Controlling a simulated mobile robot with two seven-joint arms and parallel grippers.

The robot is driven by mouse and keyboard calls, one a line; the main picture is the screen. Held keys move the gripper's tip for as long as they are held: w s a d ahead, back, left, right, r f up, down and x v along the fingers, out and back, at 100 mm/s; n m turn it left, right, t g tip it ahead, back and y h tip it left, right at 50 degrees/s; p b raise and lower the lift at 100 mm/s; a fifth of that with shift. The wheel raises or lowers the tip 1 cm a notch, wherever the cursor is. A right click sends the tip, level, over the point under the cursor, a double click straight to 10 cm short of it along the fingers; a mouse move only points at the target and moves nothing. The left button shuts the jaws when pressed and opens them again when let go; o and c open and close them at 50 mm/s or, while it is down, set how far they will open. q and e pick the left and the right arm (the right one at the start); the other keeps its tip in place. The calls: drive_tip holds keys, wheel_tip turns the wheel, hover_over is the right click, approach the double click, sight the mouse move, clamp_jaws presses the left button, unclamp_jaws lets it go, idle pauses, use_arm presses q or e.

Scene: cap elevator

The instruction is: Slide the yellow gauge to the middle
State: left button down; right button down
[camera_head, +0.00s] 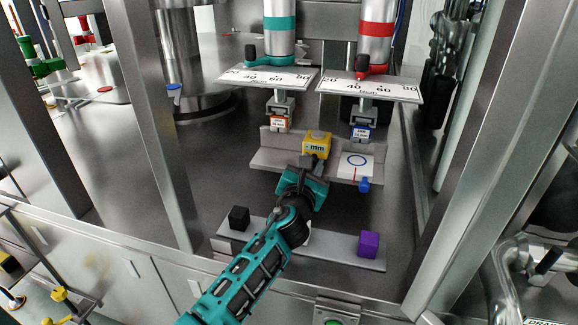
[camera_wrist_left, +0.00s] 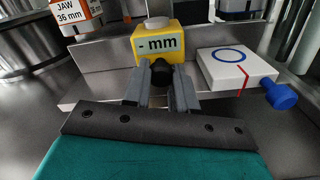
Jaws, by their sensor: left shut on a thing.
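The yellow gauge (camera_head: 316,143) marked "mm" sits on a grey ledge (camera_head: 270,158) with a raised back wall, between and below the two jaws. It also shows in the left wrist view (camera_wrist_left: 158,44), with a black knob (camera_wrist_left: 160,72) on its front. My left gripper (camera_head: 307,165) reaches in from the front, its two grey fingers shut around that knob. The fingers hide part of the knob. My right gripper is in neither view.
A white plate with a blue ring (camera_head: 357,161) and a blue knob (camera_head: 364,184) lies right of the gauge. The orange-labelled jaw (camera_head: 279,122) and blue-labelled jaw (camera_head: 360,131) hang above. A lower shelf holds a black cube (camera_head: 239,218) and a purple cube (camera_head: 369,243). The ledge's left part is clear.

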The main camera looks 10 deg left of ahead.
use_arm(q)
drive_tip(key=shift+d, duration=0.2)
drive_tip(key=c, duration=0.9)
unclamp_jaws()
drive_tip(key=s+p, duration=0.1)
drive_tip(key=s, duration=0.5)
drive_tip(key=s+p, duration=0.1)
drive_tip(key=s, duration=0.4)
drive_tip(key=shift+s+a, duration=0.2)
drive_tip(key=shift+s, duration=0.75)
drive_tip(key=shift+s, duration=0.1)
